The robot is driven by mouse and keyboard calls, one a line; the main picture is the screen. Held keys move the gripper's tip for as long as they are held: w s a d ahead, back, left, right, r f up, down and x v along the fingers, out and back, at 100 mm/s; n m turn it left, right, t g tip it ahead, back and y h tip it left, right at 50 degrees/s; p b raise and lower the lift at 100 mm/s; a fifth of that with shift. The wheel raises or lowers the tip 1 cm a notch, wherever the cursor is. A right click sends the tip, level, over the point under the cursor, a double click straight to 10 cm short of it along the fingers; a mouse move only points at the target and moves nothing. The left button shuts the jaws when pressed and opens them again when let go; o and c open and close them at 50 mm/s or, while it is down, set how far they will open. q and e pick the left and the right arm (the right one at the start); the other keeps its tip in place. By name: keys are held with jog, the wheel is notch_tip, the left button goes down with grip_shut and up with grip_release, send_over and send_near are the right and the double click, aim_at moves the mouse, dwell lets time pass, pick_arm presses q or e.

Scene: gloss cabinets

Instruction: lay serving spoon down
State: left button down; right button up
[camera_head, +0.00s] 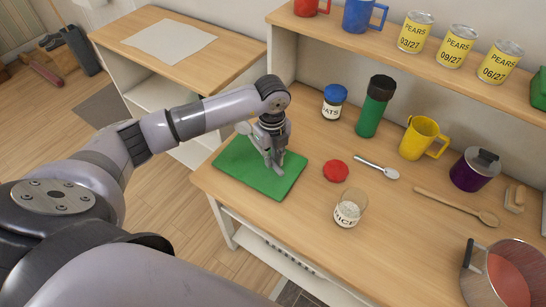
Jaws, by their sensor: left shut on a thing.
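My left gripper (274,168) points down close over the green board (262,188) at the left end of the counter. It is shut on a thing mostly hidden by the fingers. A grey rounded end (243,128), which looks like the bowl of the serving spoon, sticks out at the gripper's left. I cannot tell whether the spoon touches the board. Another metal spoon (376,167) lies on the counter to the right. My right gripper is not in view.
A red lid (336,171) and an open rice jar (350,207) stand right of the board. Behind are an oats jar (334,103), green flask (374,107) and yellow mug (423,138).

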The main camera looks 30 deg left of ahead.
aim_at(273, 178)
pick_arm(q)
jog(key=shift+r, duration=0.1)
dwell(0.3)
jog(key=shift+d+f+b, duration=0.1)
jog(key=shift+f+b, duration=2.25)
jog(key=shift+f, duration=1)
jog(key=c, duration=1.5)
grip_release()
jog(key=shift+r, duration=0.25)
notch_tip(273, 178, up, 12)
jog(key=shift+f, duration=0.2)
